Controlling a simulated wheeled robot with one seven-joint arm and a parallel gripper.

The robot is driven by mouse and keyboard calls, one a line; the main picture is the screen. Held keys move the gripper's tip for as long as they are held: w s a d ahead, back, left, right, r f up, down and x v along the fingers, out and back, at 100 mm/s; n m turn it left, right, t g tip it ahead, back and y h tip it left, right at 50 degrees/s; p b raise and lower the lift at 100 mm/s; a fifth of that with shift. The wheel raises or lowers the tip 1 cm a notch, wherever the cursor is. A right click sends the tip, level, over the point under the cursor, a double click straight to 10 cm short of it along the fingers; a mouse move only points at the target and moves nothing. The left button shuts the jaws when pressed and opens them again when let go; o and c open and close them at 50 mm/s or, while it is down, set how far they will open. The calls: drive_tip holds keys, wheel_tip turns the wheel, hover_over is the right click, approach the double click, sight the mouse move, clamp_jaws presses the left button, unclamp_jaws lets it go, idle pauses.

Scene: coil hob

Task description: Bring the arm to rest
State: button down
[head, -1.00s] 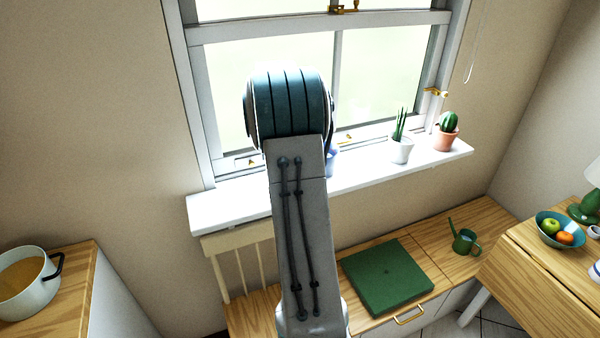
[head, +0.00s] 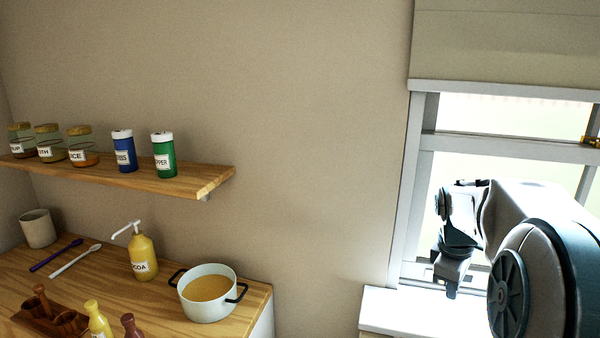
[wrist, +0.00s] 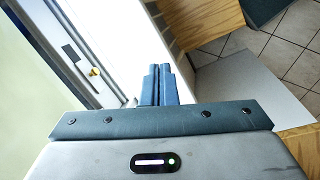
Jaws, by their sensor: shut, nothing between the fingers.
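My gripper (wrist: 158,85) shows in the wrist view, its two blue fingers side by side and touching, with nothing between them. It hangs in front of the window and beside the white sill. In the head view my arm is at the right, bent in front of the window (head: 470,155), with its wrist end pointing down near the sill (head: 385,312). The fingertips are hard to make out there.
A wooden shelf (head: 205,180) above carries jars and two shakers. The wall between shelf and window is bare.

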drive_tip(key=s+a+f+m+t+y, duration=0.2)
drive_tip(key=s+a+m, duration=0.7)
drive_tip(key=s+a, duration=0.8)
drive_tip(key=shift+s+f, duration=0.25)
drive_tip(key=shift+s, duration=0.1)
